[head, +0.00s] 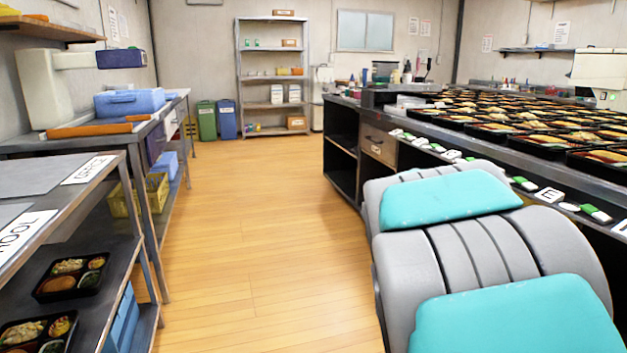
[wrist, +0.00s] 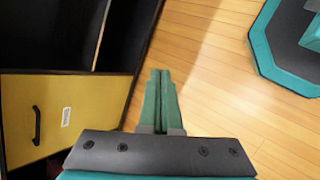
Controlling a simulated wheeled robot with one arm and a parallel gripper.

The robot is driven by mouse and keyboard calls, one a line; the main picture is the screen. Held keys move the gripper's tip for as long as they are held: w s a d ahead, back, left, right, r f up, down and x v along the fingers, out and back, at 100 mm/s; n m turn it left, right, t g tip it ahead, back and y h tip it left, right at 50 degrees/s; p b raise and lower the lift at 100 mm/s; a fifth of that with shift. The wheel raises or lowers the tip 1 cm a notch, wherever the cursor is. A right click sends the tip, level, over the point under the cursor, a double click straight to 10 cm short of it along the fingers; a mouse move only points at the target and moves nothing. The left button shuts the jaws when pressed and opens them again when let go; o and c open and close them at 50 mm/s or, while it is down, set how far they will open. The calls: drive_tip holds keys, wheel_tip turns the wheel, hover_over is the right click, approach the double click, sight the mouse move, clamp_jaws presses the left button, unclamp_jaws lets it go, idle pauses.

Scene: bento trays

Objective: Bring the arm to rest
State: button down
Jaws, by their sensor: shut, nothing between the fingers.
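My gripper (wrist: 160,75) shows in the wrist view, with its two green fingers together and nothing between them. It points over the wooden floor, beside the dark cabinet with a yellow-brown drawer (wrist: 75,105). In the head view my grey and teal arm links fill the lower right, in front of the long counter, and my gripper is hidden there.
The long counter (head: 350,101) at right bears many filled bento trays (head: 495,133). A metal shelf table (head: 90,225) at left holds bento trays on its lower shelf. A tall rack (head: 273,75) stands at the back. The wooden floor (head: 250,220) between is clear.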

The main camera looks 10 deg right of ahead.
drive_tip(key=s+a+f+m+y, duration=0.1)
drive_tip(key=s+a+f+y, duration=0.1)
drive_tip(key=s+a, duration=0.3)
drive_tip(key=s+a+f+m+y, duration=0.1)
drive_tip(key=s+a+f+y, duration=0.1)
drive_tip(key=a, duration=1)
drive_tip(key=s+a+f+m+y, duration=0.1)
drive_tip(key=s+a+f+y, duration=0.1)
drive_tip(key=s+a, duration=0.5)
drive_tip(key=shift+s+a+f+t+y, duration=0.3)
drive_tip(key=shift+s+a+t+y, duration=0.1)
drive_tip(key=shift+a+y, duration=0.35)
drive_tip(key=shift+d, duration=0.2)
